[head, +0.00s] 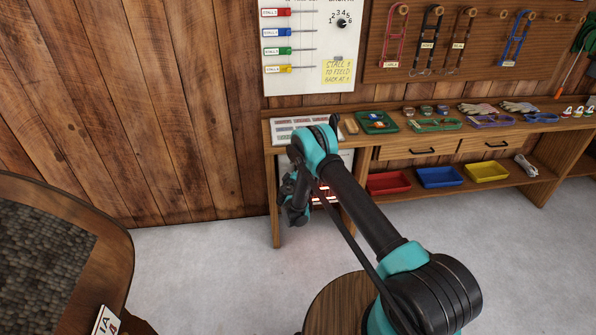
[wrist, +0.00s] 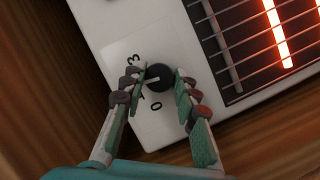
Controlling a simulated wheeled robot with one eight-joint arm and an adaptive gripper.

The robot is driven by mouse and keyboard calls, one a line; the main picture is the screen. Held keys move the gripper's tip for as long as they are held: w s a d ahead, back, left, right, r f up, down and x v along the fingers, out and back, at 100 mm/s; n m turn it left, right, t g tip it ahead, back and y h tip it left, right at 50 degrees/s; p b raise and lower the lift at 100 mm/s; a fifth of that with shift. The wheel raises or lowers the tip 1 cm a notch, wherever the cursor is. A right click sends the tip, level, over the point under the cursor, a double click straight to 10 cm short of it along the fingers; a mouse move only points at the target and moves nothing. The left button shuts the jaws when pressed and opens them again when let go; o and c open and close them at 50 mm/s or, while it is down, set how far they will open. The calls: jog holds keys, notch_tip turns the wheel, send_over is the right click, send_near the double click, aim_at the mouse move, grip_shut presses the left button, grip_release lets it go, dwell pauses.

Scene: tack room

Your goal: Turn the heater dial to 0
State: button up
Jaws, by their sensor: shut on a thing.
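The heater dial (wrist: 159,77) is a small black knob on the white heater (wrist: 97,10), with printed numerals around its left side; 3 and 0 are readable, and the others are partly covered. A pale mark on the knob seems to face left, between 3 and 0, but its exact setting is unclear. My gripper (wrist: 164,80) has its fingers on both sides of the knob and is shut on it. In the head view, the heater (head: 346,158) stands under the left end of the bench, mostly hidden behind my arm, and the dial is hidden.
The heater's grille (wrist: 222,50) with a glowing orange bar is right beside my fingers. The bench (head: 375,137) carries trays and gloves above my arm's reach. Red (head: 388,183), blue (head: 439,177) and yellow (head: 486,171) trays sit on its lower shelf.

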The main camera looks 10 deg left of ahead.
dwell(0.4)
jog(key=o, duration=1.2)
jog(key=shift+c, duration=0.2)
